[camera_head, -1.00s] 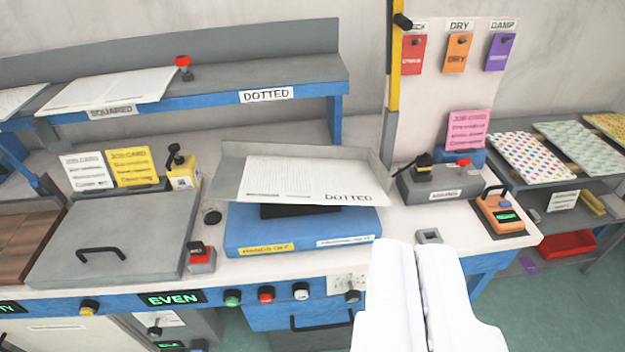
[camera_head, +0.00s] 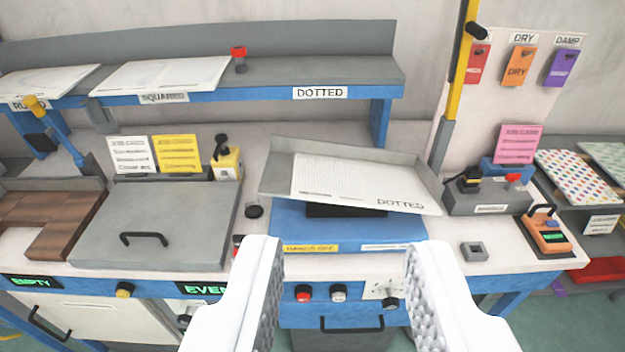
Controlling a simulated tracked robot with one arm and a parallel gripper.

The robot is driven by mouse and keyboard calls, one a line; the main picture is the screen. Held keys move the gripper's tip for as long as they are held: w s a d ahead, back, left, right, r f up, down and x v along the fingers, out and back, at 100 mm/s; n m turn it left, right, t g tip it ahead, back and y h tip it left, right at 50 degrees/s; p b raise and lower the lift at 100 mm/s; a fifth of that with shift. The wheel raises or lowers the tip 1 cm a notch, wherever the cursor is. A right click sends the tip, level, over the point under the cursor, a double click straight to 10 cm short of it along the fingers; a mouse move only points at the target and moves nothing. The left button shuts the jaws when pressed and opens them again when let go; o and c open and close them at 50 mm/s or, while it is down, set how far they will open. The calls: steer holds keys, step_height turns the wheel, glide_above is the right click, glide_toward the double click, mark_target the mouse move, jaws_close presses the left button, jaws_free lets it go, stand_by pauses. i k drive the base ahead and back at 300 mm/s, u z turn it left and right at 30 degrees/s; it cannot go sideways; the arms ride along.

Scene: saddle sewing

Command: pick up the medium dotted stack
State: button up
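A stack of white paper (camera_head: 335,182) marked DOTTED lies in a grey tilted tray (camera_head: 415,172) on a blue scale-like stand (camera_head: 290,228). My gripper (camera_head: 340,255) is open and empty, its two white fingers spread wide in front of the stand and lower in the picture than the stack. The fingers are apart from the stack. The shelf place labelled DOTTED (camera_head: 320,92) above is bare.
White stacks lie on the shelf, one by the SQUARED label (camera_head: 165,97). A grey lidded box (camera_head: 160,225) stands left of the stand. A grey unit with a red button (camera_head: 490,195) and an orange device (camera_head: 547,230) stand right. A yellow post (camera_head: 462,50) rises behind.

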mark_target(318, 178)
steer(key=u, duration=0.35)
steer(key=i, duration=0.1)
steer(key=u, duration=2.75)
steer(key=k, duration=1.9)
steer(key=z, duration=1.35)
steer(key=i, duration=0.95)
